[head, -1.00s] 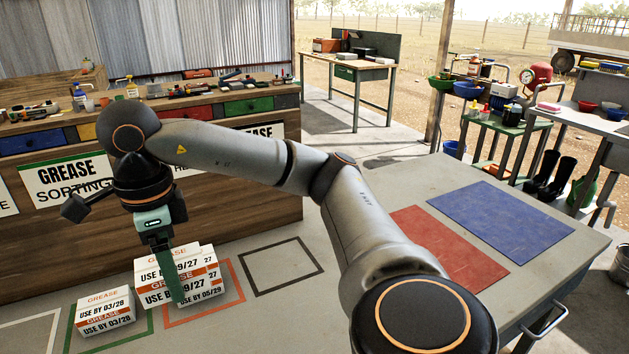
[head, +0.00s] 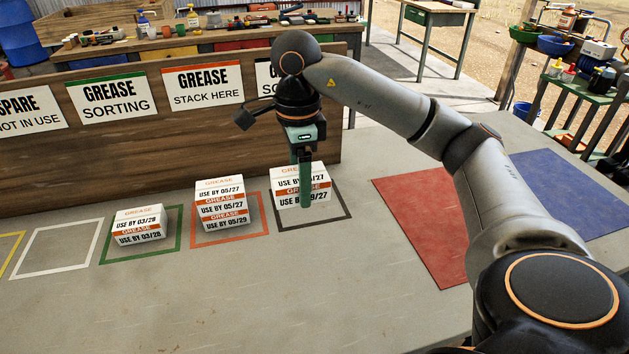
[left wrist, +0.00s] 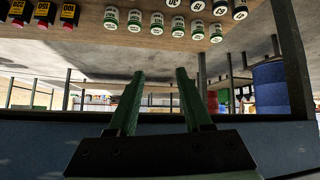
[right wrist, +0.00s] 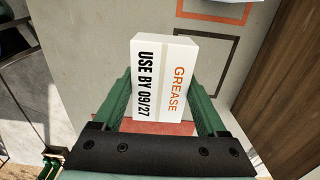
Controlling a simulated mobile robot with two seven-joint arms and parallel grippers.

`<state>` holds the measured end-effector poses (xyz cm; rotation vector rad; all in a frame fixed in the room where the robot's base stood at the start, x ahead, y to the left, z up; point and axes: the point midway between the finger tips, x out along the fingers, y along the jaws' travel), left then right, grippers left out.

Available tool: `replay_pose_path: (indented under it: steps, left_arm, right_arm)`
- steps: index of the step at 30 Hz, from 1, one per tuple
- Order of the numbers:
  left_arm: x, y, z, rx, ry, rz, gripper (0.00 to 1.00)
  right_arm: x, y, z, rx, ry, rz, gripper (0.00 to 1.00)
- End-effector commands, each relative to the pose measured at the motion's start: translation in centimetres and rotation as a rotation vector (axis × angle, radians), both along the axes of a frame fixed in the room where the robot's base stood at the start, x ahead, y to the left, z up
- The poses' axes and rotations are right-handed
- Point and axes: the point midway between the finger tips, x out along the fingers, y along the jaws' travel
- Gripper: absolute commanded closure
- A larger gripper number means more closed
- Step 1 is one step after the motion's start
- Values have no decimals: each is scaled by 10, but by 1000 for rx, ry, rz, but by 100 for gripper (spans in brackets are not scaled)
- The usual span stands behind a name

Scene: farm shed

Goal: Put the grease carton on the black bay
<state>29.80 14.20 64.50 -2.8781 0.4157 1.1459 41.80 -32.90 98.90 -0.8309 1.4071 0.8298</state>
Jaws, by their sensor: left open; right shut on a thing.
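My right gripper (head: 306,190) is shut on the grease carton (head: 287,186), a white box marked USE BY 09/27. In the right wrist view the carton (right wrist: 160,75) sits between both fingers (right wrist: 160,105). The black bay (head: 343,207) is a dark square outline on the bench. In the head view the carton overlaps its far part. In the right wrist view the outline (right wrist: 239,60) shows beside and beyond the carton, which appears held above the bench. My left gripper (left wrist: 155,80) is open and empty, away from the bays.
The orange bay (head: 195,232) holds two stacked cartons (head: 222,205), marked 05/27 over 05/29. The green bay (head: 110,250) holds one carton (head: 138,225) marked 03/28. The white bay (head: 50,270) is empty. A red mat (head: 425,215) and blue mat (head: 570,190) lie bare to the right.

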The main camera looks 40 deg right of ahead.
Motion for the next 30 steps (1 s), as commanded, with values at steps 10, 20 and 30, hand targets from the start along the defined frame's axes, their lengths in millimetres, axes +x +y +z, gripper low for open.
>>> replay_pose_path:
  steps: [10, 20, 30]
  left_arm:
    - [5, -5, 3, -8, -14, -10, 50]
    - [6, -6, 2, -9, -15, -12, 50]
    - [6, -7, 0, -8, -12, -16, 50]
  right_arm:
    - [47, -57, -52, 0, 4, -3, 86]
    - [61, -73, -77, 0, 1, 0, 86]
    - [64, -77, -113, 0, 0, 1, 86]
